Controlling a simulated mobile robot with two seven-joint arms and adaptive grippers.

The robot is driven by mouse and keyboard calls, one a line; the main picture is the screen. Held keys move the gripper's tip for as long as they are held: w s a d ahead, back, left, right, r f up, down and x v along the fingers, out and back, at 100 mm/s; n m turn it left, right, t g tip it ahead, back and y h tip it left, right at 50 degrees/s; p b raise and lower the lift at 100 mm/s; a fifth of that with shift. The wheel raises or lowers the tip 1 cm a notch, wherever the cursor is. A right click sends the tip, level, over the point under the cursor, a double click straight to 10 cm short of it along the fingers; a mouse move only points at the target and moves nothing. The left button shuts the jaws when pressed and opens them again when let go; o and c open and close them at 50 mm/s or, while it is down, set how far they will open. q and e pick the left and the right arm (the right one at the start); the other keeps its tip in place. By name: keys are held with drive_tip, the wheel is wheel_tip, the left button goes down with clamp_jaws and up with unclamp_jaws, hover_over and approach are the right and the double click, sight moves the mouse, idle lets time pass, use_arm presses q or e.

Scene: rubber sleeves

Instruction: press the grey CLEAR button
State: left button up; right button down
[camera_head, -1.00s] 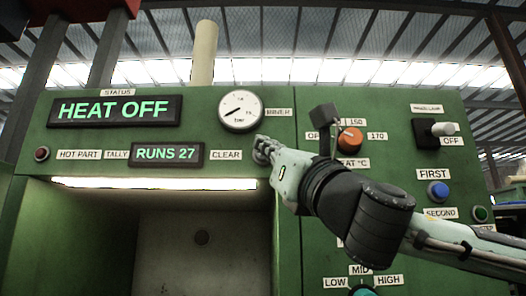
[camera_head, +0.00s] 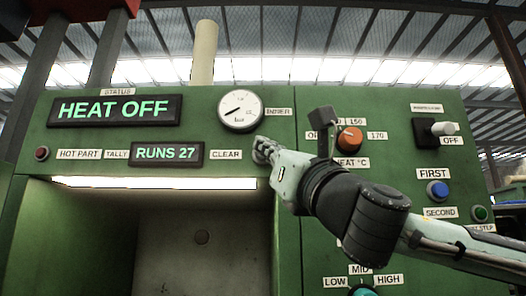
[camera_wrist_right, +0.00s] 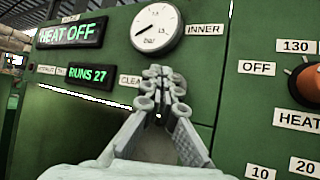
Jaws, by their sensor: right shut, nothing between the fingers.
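The CLEAR label (camera_head: 226,155) is on the green panel, right of the tally display (camera_head: 167,153), which reads RUNS 27. The grey CLEAR button itself is not visible; my right gripper covers the panel just right of the label. My right gripper (camera_head: 262,150) is shut and empty, its fingertips at the panel beside the label. In the right wrist view the fingertips (camera_wrist_right: 156,72) hide the end of the CLEAR label (camera_wrist_right: 130,80). I cannot tell whether they touch the button. My left gripper is not in view.
A round pressure gauge (camera_head: 240,110) sits just above my right gripper. The status display (camera_head: 115,110) reads HEAT OFF. An orange knob (camera_head: 350,139), a black switch (camera_head: 426,134) and a blue button (camera_head: 437,192) are to the right. An open lit chamber (camera_head: 180,230) lies below.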

drive_tip(key=shift+w, duration=0.2)
idle(0.5)
drive_tip(key=shift+w, duration=0.25)
drive_tip(key=shift+w, duration=0.35)
idle(0.5)
idle(0.4)
drive_tip(key=shift+s, duration=0.75)
drive_tip(key=shift+s, duration=2.5)
